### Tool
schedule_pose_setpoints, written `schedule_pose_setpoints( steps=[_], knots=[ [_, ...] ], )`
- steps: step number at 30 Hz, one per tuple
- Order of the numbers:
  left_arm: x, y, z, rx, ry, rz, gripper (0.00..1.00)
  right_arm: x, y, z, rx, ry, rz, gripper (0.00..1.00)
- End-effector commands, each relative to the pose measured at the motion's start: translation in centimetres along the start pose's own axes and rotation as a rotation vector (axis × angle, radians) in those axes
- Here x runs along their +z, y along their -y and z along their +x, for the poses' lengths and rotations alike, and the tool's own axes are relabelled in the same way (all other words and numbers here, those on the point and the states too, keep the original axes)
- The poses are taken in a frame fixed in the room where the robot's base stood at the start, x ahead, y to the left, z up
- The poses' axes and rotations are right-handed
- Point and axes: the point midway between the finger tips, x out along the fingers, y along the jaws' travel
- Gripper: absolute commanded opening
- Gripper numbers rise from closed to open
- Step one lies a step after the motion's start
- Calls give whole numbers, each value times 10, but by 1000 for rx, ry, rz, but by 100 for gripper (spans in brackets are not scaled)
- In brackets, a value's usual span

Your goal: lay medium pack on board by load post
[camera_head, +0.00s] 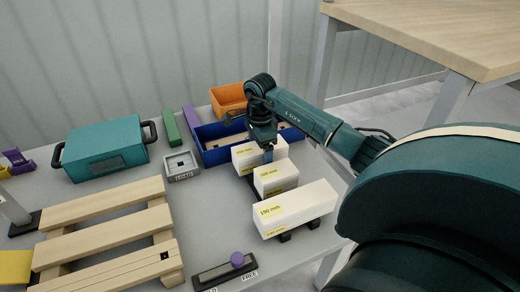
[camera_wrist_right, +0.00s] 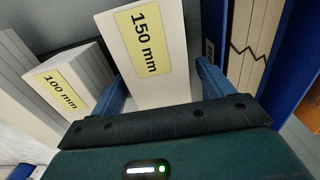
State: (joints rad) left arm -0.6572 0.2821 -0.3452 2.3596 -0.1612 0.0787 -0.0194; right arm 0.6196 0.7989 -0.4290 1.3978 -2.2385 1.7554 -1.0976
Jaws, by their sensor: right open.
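Three white packs with yellow labels stand in a row right of centre. The 150 mm pack (camera_head: 246,155), the medium one, is farthest back; it also shows in the right wrist view (camera_wrist_right: 148,45). The 100 mm pack (camera_head: 276,180) is in the middle, and the longest pack (camera_head: 296,209) is nearest. My right gripper (camera_head: 267,155) points down at the 150 mm pack. In the wrist view its open blue fingers (camera_wrist_right: 162,78) stand on either side of that pack. A wooden slatted board (camera_head: 105,238) lies at lower left.
A blue tray (camera_head: 215,152) and an orange bin (camera_head: 228,98) stand behind the packs. A teal case (camera_head: 104,148) and a green block (camera_head: 170,127) are at the back left. A purple-knobbed slider (camera_head: 225,272) is at the front. The board's top is clear.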

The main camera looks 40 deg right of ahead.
Motion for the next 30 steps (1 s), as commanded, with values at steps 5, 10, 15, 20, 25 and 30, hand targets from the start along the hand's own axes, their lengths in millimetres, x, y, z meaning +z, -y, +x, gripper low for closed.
schedule_pose_setpoints(
  steps=[5,10,15,20,25,30],
  knots=[
    [0,0,1,1,-2,-3,45,0,0,3,0,0,0,80],
    [0,0,1,1,-1,-3,45,0,0,3,0,0,0,74],
    [0,0,1,1,-1,-3,45,0,0,3,0,0,0,60],
    [0,0,1,2,-1,-3,45,0,0,3,0,0,0,47],
    [-1,0,1,2,-1,-4,45,0,0,3,0,0,0,33],
    [-1,-1,1,2,-1,-4,45,0,0,2,-2,1,0,20]
  ],
)
